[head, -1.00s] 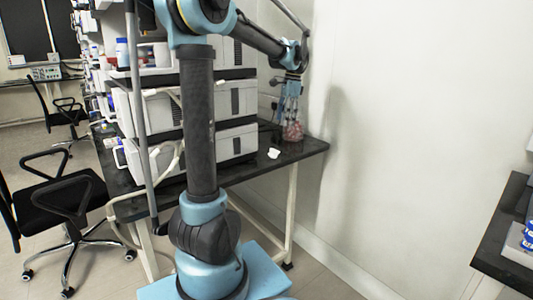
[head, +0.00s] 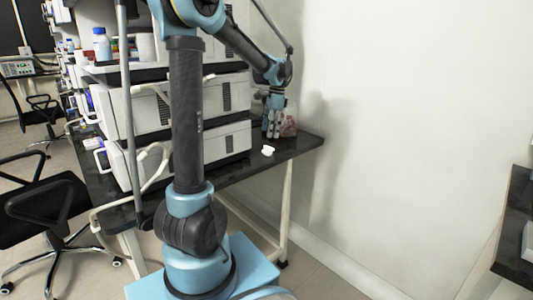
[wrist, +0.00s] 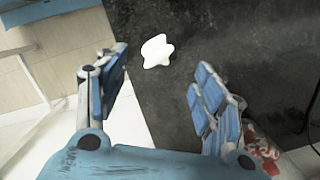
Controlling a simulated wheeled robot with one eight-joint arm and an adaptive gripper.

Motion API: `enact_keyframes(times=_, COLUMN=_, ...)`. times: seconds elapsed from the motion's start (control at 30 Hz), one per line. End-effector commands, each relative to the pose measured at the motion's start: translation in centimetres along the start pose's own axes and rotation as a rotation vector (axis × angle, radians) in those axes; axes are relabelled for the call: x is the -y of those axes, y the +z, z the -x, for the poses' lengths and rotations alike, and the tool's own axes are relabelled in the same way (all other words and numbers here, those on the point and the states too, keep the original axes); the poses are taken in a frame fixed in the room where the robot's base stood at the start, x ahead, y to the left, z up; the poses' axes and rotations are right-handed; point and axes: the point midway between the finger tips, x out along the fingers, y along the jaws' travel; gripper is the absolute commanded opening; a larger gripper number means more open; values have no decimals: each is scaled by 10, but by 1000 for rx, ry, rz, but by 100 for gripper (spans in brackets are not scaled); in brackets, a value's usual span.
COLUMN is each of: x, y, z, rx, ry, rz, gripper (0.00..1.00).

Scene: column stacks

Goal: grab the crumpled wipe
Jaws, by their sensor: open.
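The crumpled wipe (head: 268,151) is a small white lump on the black bench top (head: 301,148), near its front edge. In the wrist view the wipe (wrist: 157,51) lies on the dark surface, ahead of the fingertips and between their lines. My gripper (head: 272,130) is above the bench, beyond the wipe in the head view. In the wrist view my gripper (wrist: 160,88) has its blue fingers spread wide with nothing between them. The wipe is apart from both fingers.
A clear container with red and white contents (head: 289,126) stands beside my gripper; part of it shows in the wrist view (wrist: 262,148). Stacked white instruments (head: 226,141) stand left of the wipe. A wall (head: 400,120) rises behind the bench.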

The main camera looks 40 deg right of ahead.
Motion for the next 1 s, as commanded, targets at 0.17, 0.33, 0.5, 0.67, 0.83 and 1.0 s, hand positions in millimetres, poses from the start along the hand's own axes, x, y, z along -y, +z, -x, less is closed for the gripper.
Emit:
enact_keyframes(times=0.17, x=0, y=0, z=-26, rx=0, ry=0, rz=1, gripper=63)
enact_keyframes(times=0.33, x=0, y=0, z=-36, rx=0, ry=0, rz=1, gripper=63)
enact_keyframes(times=0.5, x=-1, y=0, z=-48, rx=0, ry=0, rz=1, gripper=63)
enact_keyframes(times=0.67, x=-3, y=-1, z=-70, rx=0, ry=0, rz=1, gripper=63)
enact_keyframes(times=0.83, x=-2, y=-1, z=-85, rx=0, ry=0, rz=1, gripper=63)
enact_keyframes(times=1.0, x=-3, y=-1, z=-89, rx=0, ry=0, rz=0, gripper=63)
